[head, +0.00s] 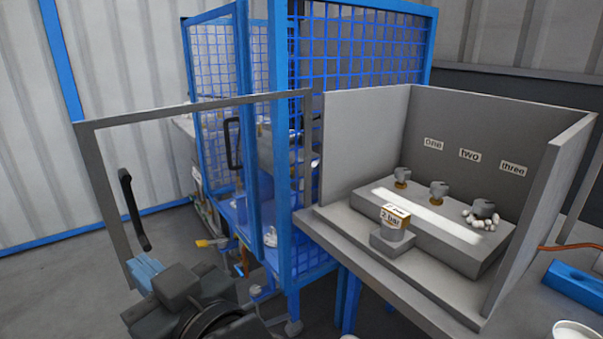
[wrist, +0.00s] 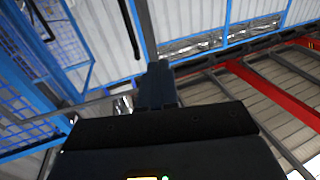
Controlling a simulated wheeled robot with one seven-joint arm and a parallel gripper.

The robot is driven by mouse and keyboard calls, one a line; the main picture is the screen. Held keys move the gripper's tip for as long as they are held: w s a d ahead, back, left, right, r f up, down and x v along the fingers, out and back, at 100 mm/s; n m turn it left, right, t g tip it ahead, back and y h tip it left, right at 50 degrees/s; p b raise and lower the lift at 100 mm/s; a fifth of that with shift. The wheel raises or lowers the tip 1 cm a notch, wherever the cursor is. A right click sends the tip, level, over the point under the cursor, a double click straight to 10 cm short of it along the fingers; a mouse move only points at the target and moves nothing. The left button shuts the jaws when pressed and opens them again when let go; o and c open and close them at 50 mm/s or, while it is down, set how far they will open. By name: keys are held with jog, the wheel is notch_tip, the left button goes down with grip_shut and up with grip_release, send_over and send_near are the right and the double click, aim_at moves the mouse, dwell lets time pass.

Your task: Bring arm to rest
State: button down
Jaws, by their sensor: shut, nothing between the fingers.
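My gripper (head: 143,270) is at the lower left of the head view, its blue fingers together and empty. It is beside the lower part of the grey-framed door and its black handle (head: 133,210); I cannot tell whether they touch. In the wrist view the dark fingers (wrist: 158,85) are closed together and point up toward the wall and roof. Part of my arm shows behind the gripper at the bottom of the head view.
A grey door frame (head: 190,105) stands swung out from the blue mesh cage (head: 360,45). To the right, a grey open-fronted booth (head: 440,120) holds several small fittings on a block, labelled one, two, three. A blue case (head: 585,285) is far right. Floor at left is clear.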

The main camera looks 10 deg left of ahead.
jog(key=s+d+f+m+t+h, duration=0.2)
jog(key=d+f+m+t+h, duration=0.15)
jog(key=d+f, duration=0.4)
jog(key=s+d+f+m+t+h, duration=0.2)
jog(key=d+f+m+h, duration=0.15)
jog(key=d, duration=0.75)
jog(key=s+d+f+m+t+h, duration=0.2)
jog(key=d+f+m, duration=0.3)
jog(key=d, duration=0.5)
jog(key=s+d+r+m+h, duration=0.1)
jog(key=s+d+h, duration=0.6)
jog(key=s+d, duration=1.1)
jog(key=shift+s+r+h+p, duration=0.3)
jog(key=shift+s+r+p, duration=0.25)
jog(key=shift+s, duration=0.7)
jog(key=shift+a+r, duration=0.1)
